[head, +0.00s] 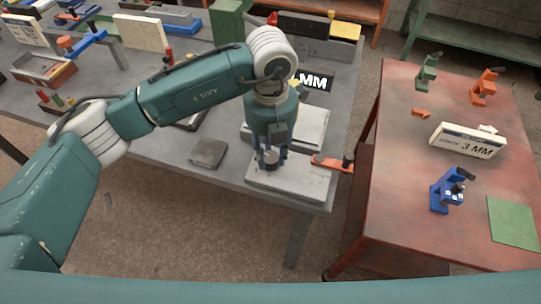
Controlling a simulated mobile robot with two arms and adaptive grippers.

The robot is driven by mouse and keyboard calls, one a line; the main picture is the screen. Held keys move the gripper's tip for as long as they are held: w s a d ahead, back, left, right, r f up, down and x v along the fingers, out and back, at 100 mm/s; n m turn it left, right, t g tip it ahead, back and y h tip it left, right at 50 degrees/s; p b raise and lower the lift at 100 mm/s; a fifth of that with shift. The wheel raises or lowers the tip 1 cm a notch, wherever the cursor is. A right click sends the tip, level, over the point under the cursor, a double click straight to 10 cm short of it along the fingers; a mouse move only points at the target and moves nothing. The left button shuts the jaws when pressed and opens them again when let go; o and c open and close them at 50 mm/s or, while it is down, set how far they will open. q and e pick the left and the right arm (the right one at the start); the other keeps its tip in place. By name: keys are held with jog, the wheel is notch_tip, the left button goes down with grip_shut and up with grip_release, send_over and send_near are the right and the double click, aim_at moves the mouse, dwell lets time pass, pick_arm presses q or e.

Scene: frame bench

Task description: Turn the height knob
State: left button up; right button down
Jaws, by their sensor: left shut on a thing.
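My left gripper (271,156) points down over the front right part of the grey bench (222,183). Its fingers are shut around a small dark round knob (271,160) on top of a light grey block-like base (297,181). The arm and fingers hide part of the knob and the area behind it. I cannot make out any marks on the knob. A dark display reading "MM" (313,82) stands behind the gripper, its left part covered by my arm. My right gripper is not in view.
An orange lever-like part (331,163) juts out at the bench's right edge. A dark grey block (208,153) lies left of the base. A red table (400,190) on the right holds a "3 MM" sign (468,141), a blue device (441,193) and a green mat (513,222).

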aim_at(271, 156)
pick_arm(q)
jog(key=shift+w+r+n, duration=0.15)
jog(key=shift+n, duration=0.35)
jog(key=o, duration=1.2)
jog(key=shift+c, duration=0.2)
notch_tip(271, 156, up, 12)
